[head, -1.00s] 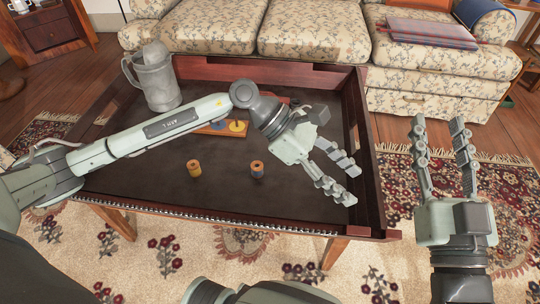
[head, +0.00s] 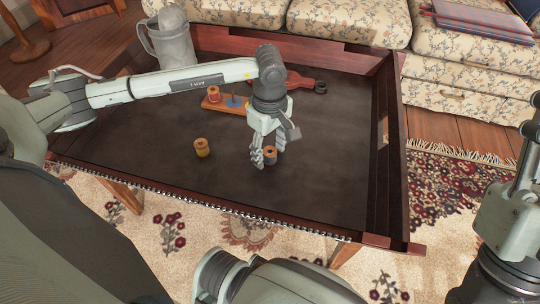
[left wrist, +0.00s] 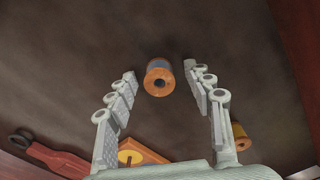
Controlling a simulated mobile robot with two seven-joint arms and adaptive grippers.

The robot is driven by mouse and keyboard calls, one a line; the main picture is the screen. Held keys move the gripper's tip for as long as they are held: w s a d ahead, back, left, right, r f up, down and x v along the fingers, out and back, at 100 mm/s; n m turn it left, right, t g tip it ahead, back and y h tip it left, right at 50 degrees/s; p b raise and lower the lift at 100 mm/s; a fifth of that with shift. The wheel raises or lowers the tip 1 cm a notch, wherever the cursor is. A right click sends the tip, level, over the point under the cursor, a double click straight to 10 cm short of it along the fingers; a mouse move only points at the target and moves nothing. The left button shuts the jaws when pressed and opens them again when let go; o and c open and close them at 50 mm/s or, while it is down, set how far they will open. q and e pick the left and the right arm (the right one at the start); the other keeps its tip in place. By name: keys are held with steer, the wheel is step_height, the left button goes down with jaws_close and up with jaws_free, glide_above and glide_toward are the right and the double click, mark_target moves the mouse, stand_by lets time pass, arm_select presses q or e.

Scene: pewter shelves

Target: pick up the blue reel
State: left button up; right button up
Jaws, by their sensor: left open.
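The blue reel (head: 270,157) has orange-brown ends and stands upright on the dark tray-like tabletop (head: 320,170). My left gripper (head: 265,150) points down over it, open, with its fingers around or just above the reel and partly hiding it. In the left wrist view the blue reel (left wrist: 159,79) shows end-on between the open fingertips, with a gap on each side. I cannot tell how far the fingertips are above the tabletop. My right gripper (head: 525,165) is at the right edge, partly cut off, away from the table.
A yellow reel (head: 201,148) stands to the left. The table has a raised wooden rim (head: 393,150). Its right part is clear.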

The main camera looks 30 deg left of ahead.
arm_select(q)
steer(key=shift+f, duration=0.25)
steer(key=c, duration=1)
steer(key=shift+c, duration=0.2)
steer(key=shift+r, duration=0.1)
